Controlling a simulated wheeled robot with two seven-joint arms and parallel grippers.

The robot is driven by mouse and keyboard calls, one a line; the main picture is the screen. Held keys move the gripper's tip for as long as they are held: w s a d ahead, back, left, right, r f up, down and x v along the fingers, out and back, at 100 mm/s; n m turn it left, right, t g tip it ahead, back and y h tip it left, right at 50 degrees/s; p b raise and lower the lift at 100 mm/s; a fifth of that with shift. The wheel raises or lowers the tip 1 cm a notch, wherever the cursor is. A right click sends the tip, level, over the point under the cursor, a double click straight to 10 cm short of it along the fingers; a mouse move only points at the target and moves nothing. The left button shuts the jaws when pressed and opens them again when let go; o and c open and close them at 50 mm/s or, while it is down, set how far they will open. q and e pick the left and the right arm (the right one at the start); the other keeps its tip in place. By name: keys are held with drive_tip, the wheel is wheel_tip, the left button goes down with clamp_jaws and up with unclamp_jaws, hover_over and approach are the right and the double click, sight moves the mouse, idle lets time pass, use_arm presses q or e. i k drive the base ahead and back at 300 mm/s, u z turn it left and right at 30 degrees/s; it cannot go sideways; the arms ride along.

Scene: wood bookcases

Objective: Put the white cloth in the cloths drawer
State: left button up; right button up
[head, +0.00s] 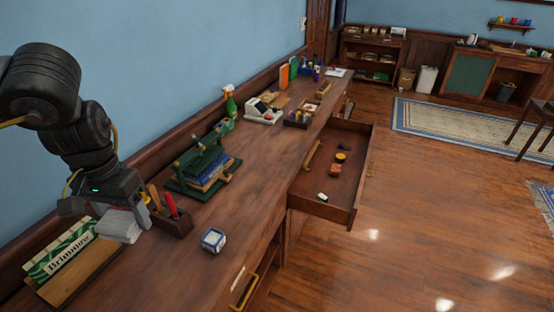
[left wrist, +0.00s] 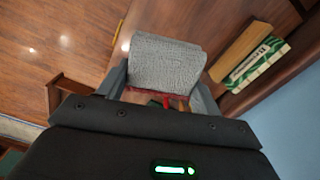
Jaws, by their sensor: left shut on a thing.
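My left gripper (head: 138,212) comes in from the left over the wooden counter and is shut on the white cloth (head: 118,227). The cloth looks light grey and folded. In the left wrist view the cloth (left wrist: 166,64) lies between the two fingers (left wrist: 160,92). I cannot tell whether it touches the counter. An open drawer (head: 345,196) sticks out from the counter's far front, holding several small items; no label shows on it. A brass handle (head: 244,293) and a pale label (head: 237,279) show at the near counter front; the label is unreadable. My right gripper is not in view.
The floor (head: 400,240) right of the drawers is clear.

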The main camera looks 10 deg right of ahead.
sight(331, 188)
drive_tip(key=z, duration=1.05)
drive_tip(key=i, duration=1.95)
drive_tip(key=z, duration=0.75)
